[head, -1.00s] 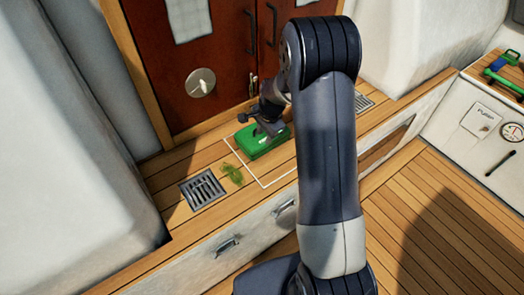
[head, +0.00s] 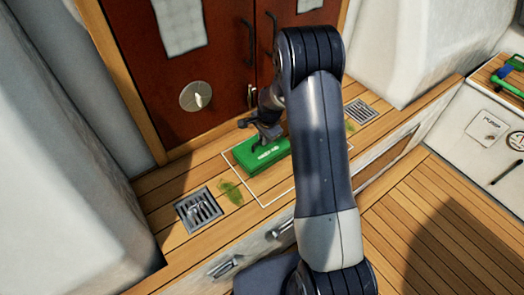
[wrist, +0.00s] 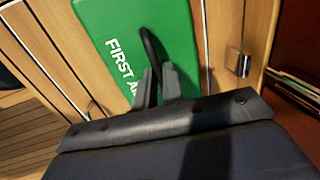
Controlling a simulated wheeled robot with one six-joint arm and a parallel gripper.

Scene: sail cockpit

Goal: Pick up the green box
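The green box (head: 262,155) is a first-aid case with white lettering and a dark handle. It sits on the wooden ledge inside a white outline, in front of the brown doors. In the wrist view the box (wrist: 125,40) fills the upper middle, with its handle arching toward my fingers. My gripper (head: 268,138) is over the box. In the wrist view my gripper (wrist: 161,80) has its two fingers close together with the handle between them, so it looks shut on the handle. Whether the box is raised at all I cannot tell.
Brown doors (head: 205,75) stand close behind the box. A metal drain grate (head: 198,210) and a green patch (head: 230,191) lie to its left. Another grate (head: 360,112) is to the right. A pale moulded wall (head: 60,150) rises at left. The lower deck (head: 430,220) is clear.

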